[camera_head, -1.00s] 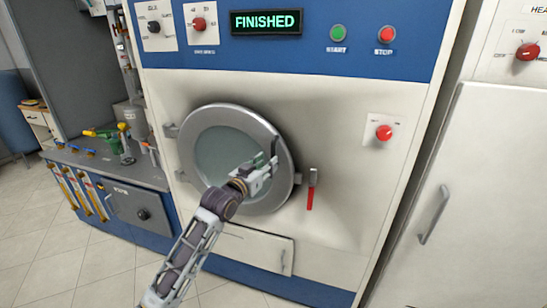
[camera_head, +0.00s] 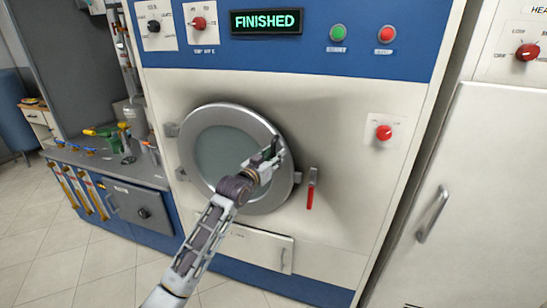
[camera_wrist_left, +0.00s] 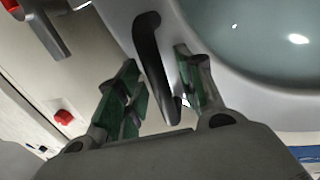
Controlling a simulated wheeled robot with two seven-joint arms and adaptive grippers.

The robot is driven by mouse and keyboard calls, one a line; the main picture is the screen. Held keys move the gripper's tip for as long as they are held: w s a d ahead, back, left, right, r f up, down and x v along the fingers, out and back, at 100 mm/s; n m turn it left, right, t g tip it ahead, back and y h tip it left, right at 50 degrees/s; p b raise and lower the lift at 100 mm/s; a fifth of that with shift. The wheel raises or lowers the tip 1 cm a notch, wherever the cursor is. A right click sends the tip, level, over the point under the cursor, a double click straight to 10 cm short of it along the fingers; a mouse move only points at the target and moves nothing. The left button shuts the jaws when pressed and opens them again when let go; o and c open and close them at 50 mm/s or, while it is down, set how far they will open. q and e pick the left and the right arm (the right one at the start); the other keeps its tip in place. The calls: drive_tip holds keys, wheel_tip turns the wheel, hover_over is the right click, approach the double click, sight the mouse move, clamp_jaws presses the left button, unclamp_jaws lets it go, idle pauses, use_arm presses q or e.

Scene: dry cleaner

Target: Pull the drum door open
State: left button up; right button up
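The round drum door (camera_head: 228,120) has a grey metal rim and a dark glass centre. It looks closed against the white front of the machine. Its dark handle (camera_wrist_left: 150,60) stands on the rim in the left wrist view. My left gripper (camera_head: 272,152) is in front of the right part of the rim. In the wrist view the left gripper (camera_wrist_left: 160,95) is open, with its green-padded fingers on either side of the lower handle, apart from it or barely touching. The door also shows in the wrist view (camera_wrist_left: 290,85). My right gripper is out of view.
A lever with a red grip (camera_head: 311,190) hangs just right of the door. A red knob (camera_head: 384,132) sits further right. The display (camera_head: 266,21) reads FINISHED. A white cabinet (camera_head: 470,190) stands at the right, and a bench (camera_head: 110,165) with tools at the left.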

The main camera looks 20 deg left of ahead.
use_arm(q)
drive_tip(key=shift+c, duration=0.2)
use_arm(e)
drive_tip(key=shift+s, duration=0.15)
use_arm(q)
clamp_jaws()
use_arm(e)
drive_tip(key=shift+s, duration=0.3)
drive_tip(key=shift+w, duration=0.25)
use_arm(q)
drive_tip(key=shift+s, duration=0.15)
